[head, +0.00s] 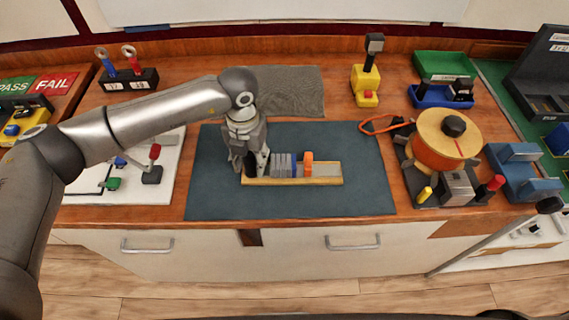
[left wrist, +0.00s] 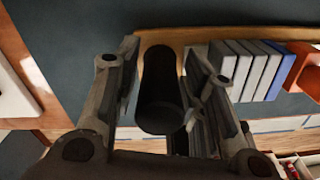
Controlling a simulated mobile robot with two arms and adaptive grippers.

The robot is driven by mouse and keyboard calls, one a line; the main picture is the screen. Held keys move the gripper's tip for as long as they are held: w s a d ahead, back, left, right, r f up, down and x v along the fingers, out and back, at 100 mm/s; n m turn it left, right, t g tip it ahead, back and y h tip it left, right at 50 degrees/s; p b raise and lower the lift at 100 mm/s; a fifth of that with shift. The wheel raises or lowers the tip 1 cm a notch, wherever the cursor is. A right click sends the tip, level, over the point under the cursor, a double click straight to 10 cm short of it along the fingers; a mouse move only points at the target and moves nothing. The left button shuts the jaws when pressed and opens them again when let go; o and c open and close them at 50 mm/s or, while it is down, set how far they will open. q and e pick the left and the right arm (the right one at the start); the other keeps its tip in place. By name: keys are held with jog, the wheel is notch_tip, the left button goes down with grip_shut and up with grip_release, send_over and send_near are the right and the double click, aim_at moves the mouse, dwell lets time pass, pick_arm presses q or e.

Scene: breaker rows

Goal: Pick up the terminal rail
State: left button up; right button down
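The terminal rail (head: 322,181) is a long, narrow wooden strip on the dark blue mat. It carries several grey blocks (head: 284,165), a thin blue one and an orange block (head: 308,164). A black upright post stands at its left end; the post (left wrist: 160,95) shows well in the left wrist view. My left gripper (head: 249,168) points down over this end. In the left wrist view its fingers (left wrist: 162,65) are apart, one on each side of the post, with narrow gaps visible. The fingertips are partly hidden in the head view. My right gripper is not in view.
The mat (head: 350,145) is clear around the rail. A white board with small levers (head: 152,172) lies left. An orange round device (head: 440,145) and a red cable loop (head: 378,124) are right. A yellow device (head: 366,85) stands behind.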

pick_arm(q)
jog(key=shift+f, duration=0.5)
jog(key=shift+c, duration=0.2)
grip_shut()
jog(key=shift+r, duration=0.1)
jog(key=shift+w, duration=0.1)
